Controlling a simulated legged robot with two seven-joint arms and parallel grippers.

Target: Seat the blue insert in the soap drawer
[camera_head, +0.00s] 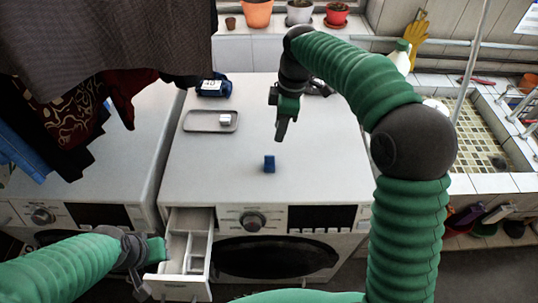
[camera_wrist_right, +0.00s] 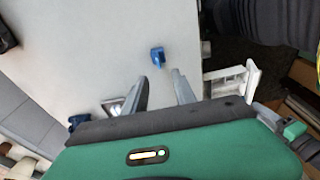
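The small blue insert (camera_head: 269,163) stands on the white washing machine top, near its front edge. It also shows in the right wrist view (camera_wrist_right: 158,56), beyond my fingertips. My right gripper (camera_head: 281,134) is above the machine top, behind the insert and apart from it. In the right wrist view its two fingers (camera_wrist_right: 160,80) are spread with nothing between them. The white soap drawer (camera_head: 205,252) is pulled out at the machine's front left, with its compartments showing. My left gripper (camera_head: 143,286) is at the drawer's front left corner; its finger opening is unclear.
A metal tray (camera_head: 210,121) with a small light object and a blue packet (camera_head: 214,86) lie at the back left of the machine top. Dark cloths (camera_head: 100,40) hang at the left. A tiled sink (camera_head: 480,130) is at the right. The machine top around the insert is clear.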

